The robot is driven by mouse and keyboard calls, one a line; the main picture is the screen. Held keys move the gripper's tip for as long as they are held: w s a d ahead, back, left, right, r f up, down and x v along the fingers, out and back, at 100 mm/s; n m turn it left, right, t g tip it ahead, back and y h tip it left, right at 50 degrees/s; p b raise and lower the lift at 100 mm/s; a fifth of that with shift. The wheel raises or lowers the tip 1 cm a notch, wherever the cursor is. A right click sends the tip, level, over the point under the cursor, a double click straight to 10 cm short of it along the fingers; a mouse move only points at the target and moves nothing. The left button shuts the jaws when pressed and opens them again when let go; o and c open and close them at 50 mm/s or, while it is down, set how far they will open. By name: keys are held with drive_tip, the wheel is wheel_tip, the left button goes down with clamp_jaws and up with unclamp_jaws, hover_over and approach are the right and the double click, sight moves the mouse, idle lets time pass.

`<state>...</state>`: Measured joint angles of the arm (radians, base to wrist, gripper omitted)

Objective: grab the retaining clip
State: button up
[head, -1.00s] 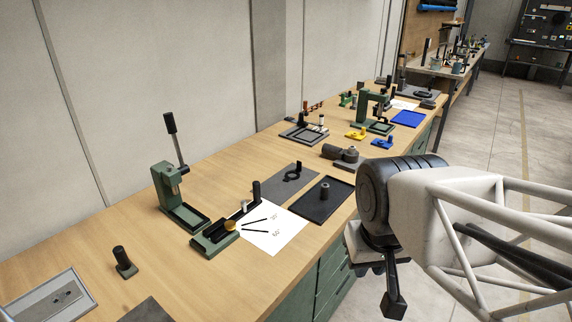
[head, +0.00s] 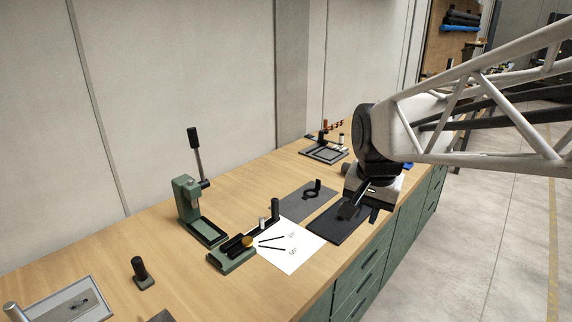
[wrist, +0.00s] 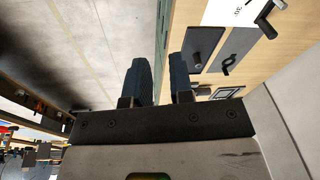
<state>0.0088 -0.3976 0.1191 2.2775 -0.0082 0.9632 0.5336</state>
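A black open ring with an upright tab, which looks like the retaining clip (head: 313,190), sits on a grey mat (head: 296,205) on the bench. The clip also shows in the wrist view (wrist: 228,65), right of the fingers. My gripper (head: 362,208) is above the dark tray (head: 333,228), to the right of the clip and apart from it. In the wrist view its two dark fingers (wrist: 160,80) stand apart with nothing between them.
Left of the mat are a white sheet (head: 290,258), a green fixture (head: 232,256) and a green lever press (head: 190,205). A grey tray with parts (head: 325,153) stands behind. The bench front edge drops to green drawers (head: 365,272). Bare wood lies behind the mat.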

drive_tip(key=w+m, duration=0.5)
drive_tip(key=w, duration=0.9)
drive_tip(key=m+g, duration=0.2)
drive_tip(key=m, duration=1.3)
hover_over(318, 185)
wheel_tip(318, 185, down, 17)
drive_tip(key=shift+d+f, duration=0.35)
drive_tip(key=shift+d, duration=0.1)
drive_tip(key=shift+f, duration=1.25)
drive_tip(key=shift+f, duration=0.1)
